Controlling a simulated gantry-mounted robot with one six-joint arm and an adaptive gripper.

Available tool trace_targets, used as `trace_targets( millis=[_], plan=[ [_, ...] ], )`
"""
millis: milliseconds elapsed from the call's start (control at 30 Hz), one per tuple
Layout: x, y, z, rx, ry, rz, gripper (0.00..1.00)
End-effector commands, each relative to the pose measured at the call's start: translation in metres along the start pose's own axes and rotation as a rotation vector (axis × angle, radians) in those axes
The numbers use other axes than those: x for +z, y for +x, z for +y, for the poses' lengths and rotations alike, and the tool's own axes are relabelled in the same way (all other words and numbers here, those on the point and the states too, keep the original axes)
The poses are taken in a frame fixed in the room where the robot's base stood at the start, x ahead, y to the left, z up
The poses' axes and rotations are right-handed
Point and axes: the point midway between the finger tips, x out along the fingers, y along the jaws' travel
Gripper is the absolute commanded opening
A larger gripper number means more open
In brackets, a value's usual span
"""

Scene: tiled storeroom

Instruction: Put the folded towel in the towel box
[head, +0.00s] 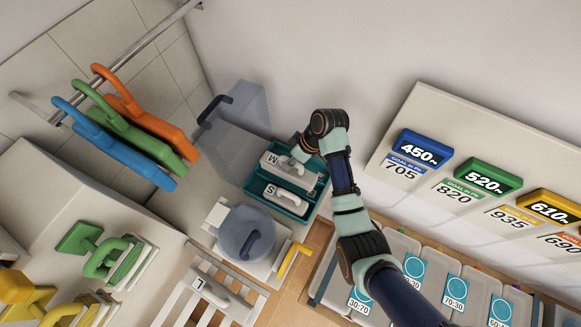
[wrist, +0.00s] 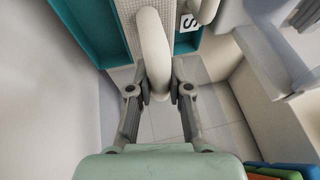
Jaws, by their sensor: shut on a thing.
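My gripper (head: 298,152) is shut on the pale handle of a white folded towel marked M (head: 284,165). In the wrist view my gripper (wrist: 159,88) pinches the curved handle, beside the towel's waffle-textured top (wrist: 110,22). The towel lies level within the outline of the teal towel box (head: 300,209), at its back side. Teal box surface (wrist: 80,20) shows on both sides of it. I cannot tell whether it rests on the box bottom. A second handled towel marked S (head: 285,198) lies in the box, in front of and parallel to it.
A towel marked L (head: 215,292) is on a slatted rack at the bottom. A round grey-blue lidded container (head: 246,233) stands just in front of the box. A translucent bin (head: 240,112) stands behind left. Colored hangers (head: 145,130) hang from a rail; grey trays (head: 395,260) stand right.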

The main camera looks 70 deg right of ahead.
Motion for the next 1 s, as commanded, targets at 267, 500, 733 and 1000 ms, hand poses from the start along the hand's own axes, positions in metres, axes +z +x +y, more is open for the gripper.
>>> trace_targets(
  millis=[267,500,733,1000],
  plan=[
    [0.011,0.028,0.006,0.001,-0.001,0.001,0.00],
    [0.024,0.060,0.013,-0.001,0.000,-0.002,0.00],
    [0.026,0.067,0.015,0.001,-0.001,0.000,0.00],
    [0.028,0.070,0.015,0.001,-0.001,0.000,0.27]
  ],
)
